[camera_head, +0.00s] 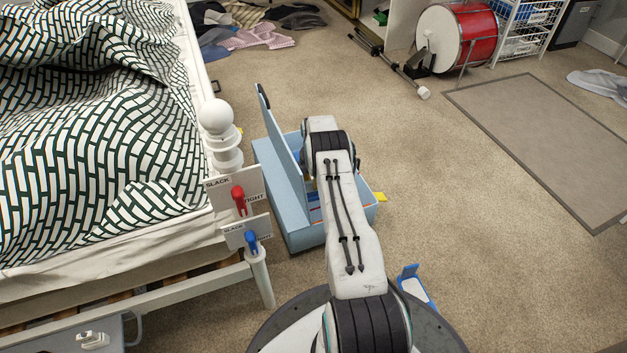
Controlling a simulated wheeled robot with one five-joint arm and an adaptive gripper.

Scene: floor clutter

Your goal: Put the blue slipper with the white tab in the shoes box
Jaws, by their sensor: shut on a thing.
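A light blue box (289,228) stands on the carpet beside the bed's corner post, with a tall panel (280,131) upright at its middle. No label on it can be read, so I cannot tell whether it is the shoes box. My arm reaches over its right part and hides much of the inside. My gripper is hidden behind the arm, and so is anything in it. A small blue and pale object (415,287) lies on the carpet at the right edge of my base. I cannot tell whether it is the slipper. No white-tabbed slipper can be made out.
The bed (100,150) fills the left, with two labelled signs with a red and a blue peg (251,240) near the box. A yellow piece (380,197) sticks out at the box's right. A red drum (470,35) and grey mat (550,130) lie beyond. Carpet between is clear.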

